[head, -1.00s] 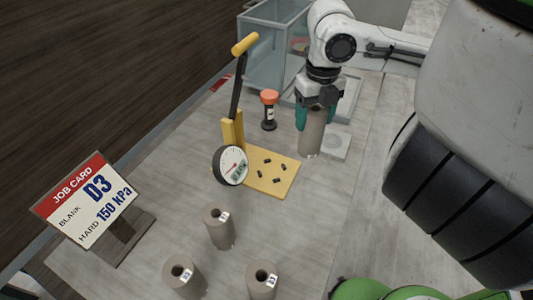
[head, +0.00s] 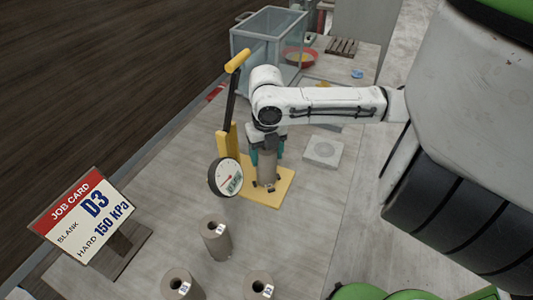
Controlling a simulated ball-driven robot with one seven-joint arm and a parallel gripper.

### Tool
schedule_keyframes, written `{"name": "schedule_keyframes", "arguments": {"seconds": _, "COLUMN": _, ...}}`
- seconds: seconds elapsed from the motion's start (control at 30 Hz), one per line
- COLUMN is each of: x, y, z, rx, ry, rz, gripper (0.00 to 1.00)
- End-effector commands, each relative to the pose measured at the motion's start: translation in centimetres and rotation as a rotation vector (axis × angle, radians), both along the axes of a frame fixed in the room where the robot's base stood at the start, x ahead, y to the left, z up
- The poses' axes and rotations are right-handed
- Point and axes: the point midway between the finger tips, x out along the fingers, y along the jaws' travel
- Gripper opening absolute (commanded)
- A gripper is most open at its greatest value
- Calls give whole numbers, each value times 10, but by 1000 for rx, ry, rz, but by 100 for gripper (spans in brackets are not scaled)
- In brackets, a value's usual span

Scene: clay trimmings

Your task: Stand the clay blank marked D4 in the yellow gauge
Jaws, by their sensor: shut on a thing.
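My gripper (head: 267,152) has teal fingers and is shut around the upper part of a grey-brown clay blank (head: 267,170). The blank is upright over the base plate of the yellow gauge (head: 277,196), among its dark pegs. I cannot tell whether its foot touches the plate. No mark can be read on this blank. The gauge has a round dial (head: 226,177) at the front left and a tall lever with a yellow handle (head: 237,60), which stands raised to the left of my arm.
A job card (head: 83,216) reads D3, 150 kPa. Several blanks, including one nearest the gauge (head: 213,242), stand at the front with small unreadable labels. A pale square block (head: 323,151) lies right of the gauge. A clear-walled box (head: 255,48) and a red bowl (head: 300,58) are at the back.

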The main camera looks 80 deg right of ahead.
Motion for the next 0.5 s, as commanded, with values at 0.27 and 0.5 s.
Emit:
{"name": "schedule_keyframes", "arguments": {"seconds": 0.27, "x": 0, "y": 0, "z": -4, "rx": -1, "ry": -2, "rz": 0, "gripper": 1}}
{"name": "schedule_keyframes", "arguments": {"seconds": 0.5, "x": 0, "y": 0, "z": -7, "rx": -1, "ry": -1, "rz": 0, "gripper": 69}}
